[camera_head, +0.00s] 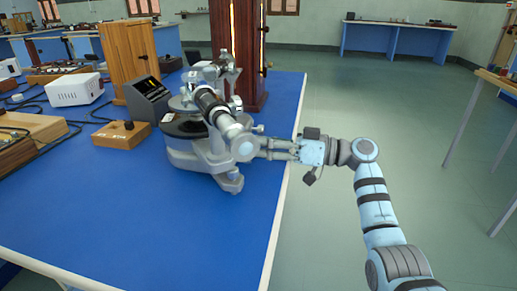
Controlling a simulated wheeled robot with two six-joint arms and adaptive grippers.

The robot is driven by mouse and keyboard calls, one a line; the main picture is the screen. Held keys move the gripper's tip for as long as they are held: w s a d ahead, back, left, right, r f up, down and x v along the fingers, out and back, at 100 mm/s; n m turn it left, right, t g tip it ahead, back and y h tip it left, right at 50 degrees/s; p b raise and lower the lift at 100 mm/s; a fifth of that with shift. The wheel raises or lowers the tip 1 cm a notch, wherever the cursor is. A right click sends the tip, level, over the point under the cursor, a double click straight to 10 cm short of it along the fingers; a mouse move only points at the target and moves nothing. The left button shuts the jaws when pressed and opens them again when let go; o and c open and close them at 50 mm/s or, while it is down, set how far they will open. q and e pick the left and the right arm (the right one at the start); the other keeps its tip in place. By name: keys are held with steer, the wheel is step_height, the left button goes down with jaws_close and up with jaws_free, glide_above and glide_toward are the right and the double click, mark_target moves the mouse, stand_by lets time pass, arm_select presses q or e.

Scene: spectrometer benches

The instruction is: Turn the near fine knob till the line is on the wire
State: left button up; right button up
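The spectrometer (196,150) stands near the right edge of the blue bench, with its dark telescope tube (211,105) slanting toward me. Small knobs sit around its near right side; I cannot tell which is the near fine knob. My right gripper (268,149) comes in from the right, its two fingers pointing left at the round grey end (246,148) of the instrument. Its fingertips meet or overlap that part in the picture, so their gap and any contact are unclear. A dark slanted box (148,101) shows a small yellow mark; line and wire are too small to read. My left gripper is not in view.
A tall dark wooden lamp housing (222,70) with a glowing slit stands behind the spectrometer. A wooden cabinet (127,62), a white box (75,89) and a small wooden box (121,135) are to the left. The near part of the blue bench (150,220) is clear.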

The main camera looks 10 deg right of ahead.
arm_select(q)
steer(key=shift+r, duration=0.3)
arm_select(e)
steer(key=shift+w+a, duration=0.1)
steer(key=shift+a, duration=0.25)
jaws_close()
steer(key=m+p, duration=0.4)
steer(key=m, duration=0.1)
steer(key=shift+r+p, duration=0.1)
steer(key=shift+p, duration=0.3)
steer(key=shift+m+p, duration=0.3)
steer(key=shift+m, duration=0.3)
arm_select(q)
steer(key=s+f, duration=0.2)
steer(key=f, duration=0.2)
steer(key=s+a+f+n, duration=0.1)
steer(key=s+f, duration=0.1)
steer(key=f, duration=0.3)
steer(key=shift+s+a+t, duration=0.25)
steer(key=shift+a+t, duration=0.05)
arm_select(e)
steer(key=shift+m, duration=0.5)
